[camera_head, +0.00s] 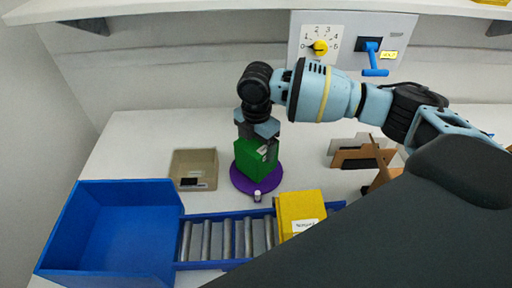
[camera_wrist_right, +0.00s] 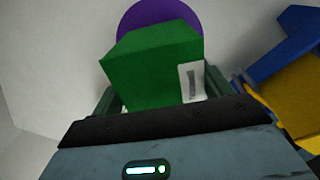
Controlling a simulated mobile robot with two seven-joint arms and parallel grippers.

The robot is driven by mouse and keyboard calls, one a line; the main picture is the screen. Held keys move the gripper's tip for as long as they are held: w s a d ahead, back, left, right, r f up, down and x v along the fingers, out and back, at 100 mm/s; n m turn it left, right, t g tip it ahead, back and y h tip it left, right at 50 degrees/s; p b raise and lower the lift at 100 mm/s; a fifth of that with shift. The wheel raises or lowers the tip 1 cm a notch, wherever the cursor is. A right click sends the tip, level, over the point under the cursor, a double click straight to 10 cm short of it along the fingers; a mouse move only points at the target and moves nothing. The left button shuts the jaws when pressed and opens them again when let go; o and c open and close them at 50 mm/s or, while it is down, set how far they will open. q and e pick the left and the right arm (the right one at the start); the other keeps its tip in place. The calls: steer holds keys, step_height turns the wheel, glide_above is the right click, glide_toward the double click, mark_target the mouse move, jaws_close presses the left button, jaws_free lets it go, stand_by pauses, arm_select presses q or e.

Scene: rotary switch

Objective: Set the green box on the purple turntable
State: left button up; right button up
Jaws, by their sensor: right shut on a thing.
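The green box (camera_head: 248,160) has a white label on one side and is at the purple turntable (camera_head: 270,185), over its middle in the head view. My right gripper (camera_head: 258,138) is above the box and shut on its upper part. In the right wrist view the green box (camera_wrist_right: 150,65) sits between the fingers of my right gripper (camera_wrist_right: 163,92), with the purple turntable (camera_wrist_right: 150,14) behind it. I cannot tell whether the box's underside touches the turntable. My left gripper is not in view.
A blue bin (camera_head: 115,230) stands at the left, joined to a roller conveyor (camera_head: 225,238) with a yellow box (camera_head: 300,210). Brown dividers (camera_head: 360,152) stand at the right. A panel (camera_head: 345,30) with dial and lever is behind.

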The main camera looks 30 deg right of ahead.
steer(key=shift+f, duration=0.6)
steer(key=shift+f, duration=0.1)
steer(key=o, duration=1.1)
steer(key=shift+o, duration=0.2)
step_height(320, 180, up, 12)
steer(key=shift+r+p, duration=0.1)
steer(key=shift+p, duration=0.25)
